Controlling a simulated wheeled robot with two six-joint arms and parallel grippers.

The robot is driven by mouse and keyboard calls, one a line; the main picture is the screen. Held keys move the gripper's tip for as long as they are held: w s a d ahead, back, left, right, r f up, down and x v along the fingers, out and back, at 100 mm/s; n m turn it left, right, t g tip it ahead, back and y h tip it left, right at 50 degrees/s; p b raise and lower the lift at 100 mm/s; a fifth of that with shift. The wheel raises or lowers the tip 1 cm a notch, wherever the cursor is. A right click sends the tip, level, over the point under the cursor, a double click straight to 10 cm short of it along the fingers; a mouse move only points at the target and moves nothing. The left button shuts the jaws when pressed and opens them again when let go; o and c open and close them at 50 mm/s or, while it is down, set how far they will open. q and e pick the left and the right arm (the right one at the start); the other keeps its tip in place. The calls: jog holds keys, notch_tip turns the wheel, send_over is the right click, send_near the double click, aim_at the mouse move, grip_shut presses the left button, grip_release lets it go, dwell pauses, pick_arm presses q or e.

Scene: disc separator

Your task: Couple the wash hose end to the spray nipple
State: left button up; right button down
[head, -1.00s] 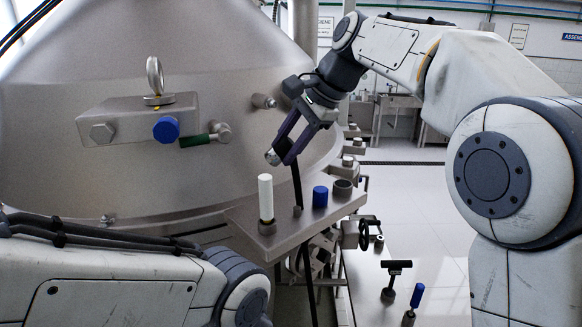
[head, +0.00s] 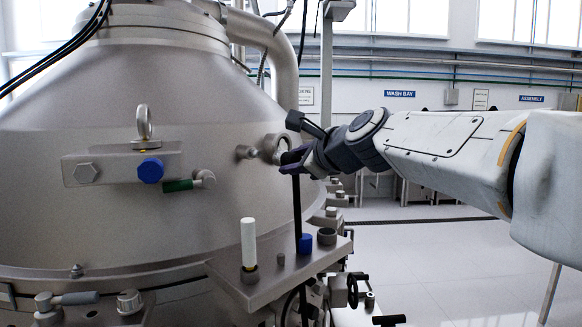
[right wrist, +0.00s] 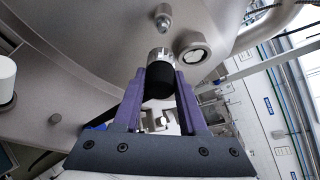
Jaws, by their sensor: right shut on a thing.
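The spray nipple (head: 247,152) is a small metal stub on the side of the big steel bowl. It shows at the top of the right wrist view (right wrist: 164,18). My right gripper (head: 290,160), with purple fingers, is shut on the wash hose end (right wrist: 160,72), a black piece with a bright metal collar. In the right wrist view the collar points toward the nipple, with a gap between them. The black hose (head: 297,205) hangs down from the gripper. In the head view the hose end is mostly hidden by the fingers. My left gripper is not in view.

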aim_at(284, 157)
jog(key=shift+d, duration=0.1)
jog(key=shift+w+a+r+p, duration=0.1)
jog(key=shift+w+a+p, duration=0.2)
jog(key=shift+p, duration=0.05)
jog(key=shift+w+a+p, duration=0.7)
jog(key=shift+w+a, duration=0.1)
jog(key=shift+w, duration=0.05)
jog(key=shift+w+a+p, duration=0.5)
jog(key=shift+w+a, duration=0.3)
jog(key=shift+w, duration=0.05)
jog(key=shift+w+a+p, duration=0.45)
jog(key=shift+w+a, duration=0.05)
jog(key=shift+w, duration=0.05)
